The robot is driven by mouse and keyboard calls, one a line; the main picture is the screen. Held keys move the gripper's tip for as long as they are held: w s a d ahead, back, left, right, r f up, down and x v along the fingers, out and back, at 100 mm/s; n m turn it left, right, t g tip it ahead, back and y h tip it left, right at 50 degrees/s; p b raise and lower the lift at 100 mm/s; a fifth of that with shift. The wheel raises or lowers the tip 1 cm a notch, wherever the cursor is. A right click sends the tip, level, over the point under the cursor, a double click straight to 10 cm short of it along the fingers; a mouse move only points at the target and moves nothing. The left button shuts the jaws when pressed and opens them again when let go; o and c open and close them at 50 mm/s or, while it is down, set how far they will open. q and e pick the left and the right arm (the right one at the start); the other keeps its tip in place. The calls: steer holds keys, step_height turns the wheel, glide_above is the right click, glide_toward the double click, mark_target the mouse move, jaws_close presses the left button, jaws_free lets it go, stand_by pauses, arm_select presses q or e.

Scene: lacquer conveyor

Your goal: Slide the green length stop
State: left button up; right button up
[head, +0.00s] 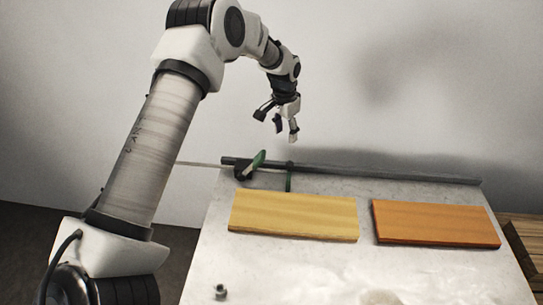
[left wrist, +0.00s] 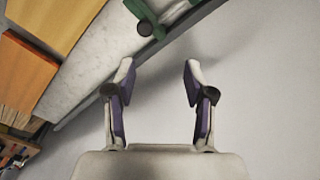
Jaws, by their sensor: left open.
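The green length stop (head: 258,160) sits near the left end of a dark rail (head: 385,174) at the back of the table. It has a green lever and a dark body, and a thin green piece hangs off the rail just to its right. In the left wrist view parts of the green stop (left wrist: 147,12) show at the top edge, cut off, with a black knob. My left gripper (head: 285,131) is open and empty, above the rail and a little right of the stop, apart from it. My right gripper is in neither view.
A pale yellow board (head: 293,215) and an orange board (head: 436,223) lie side by side on the white table (head: 250,265) before the rail. A small metal part (head: 220,292) lies at the front left. The wall stands behind the rail. Wooden planks (head: 525,245) show at the right.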

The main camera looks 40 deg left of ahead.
arm_select(q)
steer(key=g+p, duration=0.1)
glide_above(289, 164)
steer(key=shift+y, duration=0.3)
steer(key=f, duration=0.3)
steer(key=d+f, duration=0.1)
steer(key=f, duration=0.1)
steer(key=shift+w, duration=0.3)
steer(key=f, duration=0.1)
steer(key=a+f+p, duration=0.1)
steer(key=f, duration=0.3)
steer(key=shift+s+a+f+p, duration=0.2)
steer(key=shift+s+p, duration=0.1)
steer(key=shift+p, duration=0.1)
steer(key=shift+w+d+f, duration=0.1)
steer(key=shift+f, duration=0.15)
steer(key=shift+w+d, duration=0.1)
steer(key=shift+d, duration=0.2)
jaws_close()
steer(key=shift+a, duration=0.2)
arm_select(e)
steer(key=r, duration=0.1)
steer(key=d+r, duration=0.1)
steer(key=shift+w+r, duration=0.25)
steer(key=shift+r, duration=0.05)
